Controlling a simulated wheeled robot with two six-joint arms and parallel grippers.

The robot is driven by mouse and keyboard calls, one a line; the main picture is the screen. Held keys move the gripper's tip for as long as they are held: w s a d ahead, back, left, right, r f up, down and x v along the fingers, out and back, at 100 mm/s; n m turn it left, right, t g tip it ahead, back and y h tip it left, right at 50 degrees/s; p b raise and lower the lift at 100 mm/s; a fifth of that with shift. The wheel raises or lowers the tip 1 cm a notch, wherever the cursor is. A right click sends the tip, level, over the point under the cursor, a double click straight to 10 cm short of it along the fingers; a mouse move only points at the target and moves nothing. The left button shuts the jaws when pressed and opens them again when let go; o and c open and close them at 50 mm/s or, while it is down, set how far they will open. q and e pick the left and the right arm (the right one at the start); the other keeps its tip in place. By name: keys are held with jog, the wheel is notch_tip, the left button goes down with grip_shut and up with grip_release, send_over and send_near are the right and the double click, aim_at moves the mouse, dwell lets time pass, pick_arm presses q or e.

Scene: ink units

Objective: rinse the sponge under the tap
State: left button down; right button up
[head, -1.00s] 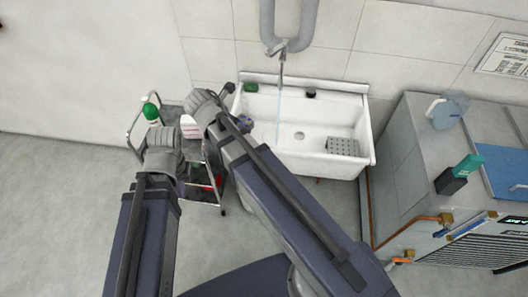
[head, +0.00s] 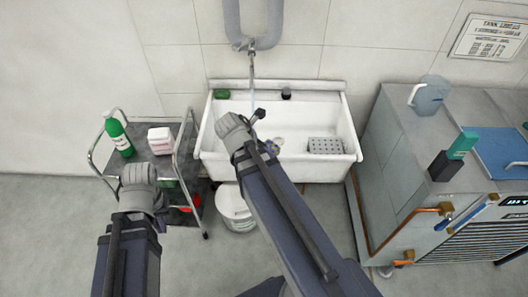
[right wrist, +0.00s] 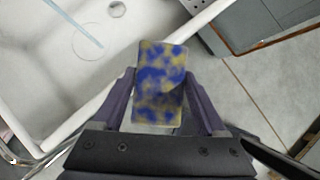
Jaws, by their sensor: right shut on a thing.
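The sponge (right wrist: 158,85), mottled blue and yellow, is held between the two fingers of my right gripper (right wrist: 160,100) in the right wrist view, near the sink's rim. The white sink (head: 306,175) stands against the wall. It also shows in the right wrist view (right wrist: 40,85), where a thin pale-blue water stream (right wrist: 75,22) crosses its basin. The tap (head: 252,62) hangs above the sink at the back. My left gripper (head: 138,180) is by the trolley; its fingers are hidden behind its wrist.
A trolley (head: 92,160) at left carries a green bottle (head: 119,138) and a pale box (head: 160,140). A white bucket (head: 234,208) stands under the sink. A grey perforated block (head: 326,146) lies in the basin. A grey machine (head: 400,145) with a jug (head: 429,96) stands at right.

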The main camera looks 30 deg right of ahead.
jog(key=w+d+f+b, duration=0.1)
jog(key=w+f+b, duration=0.1)
jog(key=w, duration=0.7)
jog(key=w+d+f+b, duration=0.1)
jog(key=w+f+b, duration=0.1)
jog(key=w, duration=0.6)
jog(key=shift+w+f, duration=0.25)
jog(key=shift+w, duration=0.1)
jog(key=shift+s+d, duration=0.1)
dwell(2.4)
jog(key=s+a, duration=0.1)
jog(key=s, duration=0.6)
jog(key=shift+s, duration=0.4)
